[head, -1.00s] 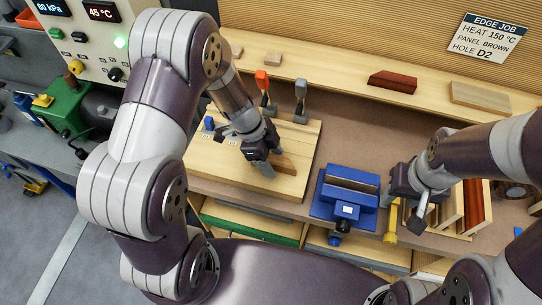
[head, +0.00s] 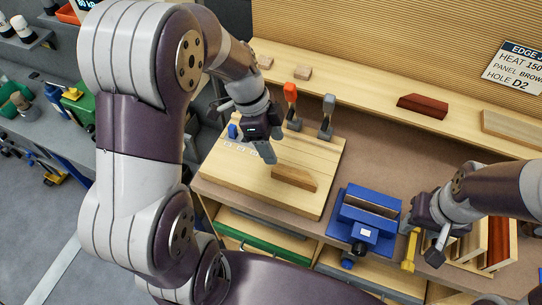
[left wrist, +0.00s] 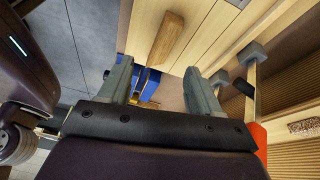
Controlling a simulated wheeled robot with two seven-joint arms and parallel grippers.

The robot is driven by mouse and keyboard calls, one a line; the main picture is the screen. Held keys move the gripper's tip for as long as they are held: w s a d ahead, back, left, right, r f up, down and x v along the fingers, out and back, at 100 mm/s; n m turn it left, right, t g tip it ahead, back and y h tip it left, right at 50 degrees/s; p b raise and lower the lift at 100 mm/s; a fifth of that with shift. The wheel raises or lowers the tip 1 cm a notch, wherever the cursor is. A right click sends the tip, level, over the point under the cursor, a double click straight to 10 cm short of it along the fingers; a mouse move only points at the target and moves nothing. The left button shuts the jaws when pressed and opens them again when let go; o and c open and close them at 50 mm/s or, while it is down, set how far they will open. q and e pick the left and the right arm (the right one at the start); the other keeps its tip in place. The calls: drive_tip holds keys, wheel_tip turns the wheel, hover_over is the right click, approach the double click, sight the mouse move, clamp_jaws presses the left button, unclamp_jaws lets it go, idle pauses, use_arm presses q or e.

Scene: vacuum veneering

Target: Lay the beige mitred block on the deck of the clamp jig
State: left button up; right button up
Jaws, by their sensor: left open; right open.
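The beige mitred block (head: 294,178) lies flat on the wooden deck of the clamp jig (head: 240,178), towards its right side. It also shows in the left wrist view (left wrist: 167,38), beyond the fingers. My left gripper (head: 264,152) is open and empty, above the deck and to the left of the block, apart from it. In the left wrist view its two fingers (left wrist: 162,82) stand wide apart with nothing between them. Clamps with an orange handle (head: 290,93) and a grey handle (head: 328,104) stand at the deck's back edge. My right gripper (head: 436,243) is open at the right.
A blue vise (head: 365,220) stands right of the jig. A yellow-handled tool (head: 410,250) and upright panels (head: 498,243) are near my right gripper. A back shelf holds a red-brown block (head: 422,104) and pale wood pieces (head: 303,72). Bare bench lies between jig and shelf.

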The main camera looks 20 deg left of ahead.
use_arm(q)
drive_tip(key=s+a+f+n+y, duration=0.1)
drive_tip(key=s+n, duration=0.3)
drive_tip(key=n, duration=0.4)
drive_tip(key=s+a+n+t+y, duration=0.1)
drive_tip(key=s+n+y, duration=0.1)
drive_tip(key=n, duration=0.6)
drive_tip(key=shift+s+a+f+t+y, duration=0.15)
drive_tip(key=shift+s+f+t+y, duration=0.2)
drive_tip(key=shift+s, duration=0.55)
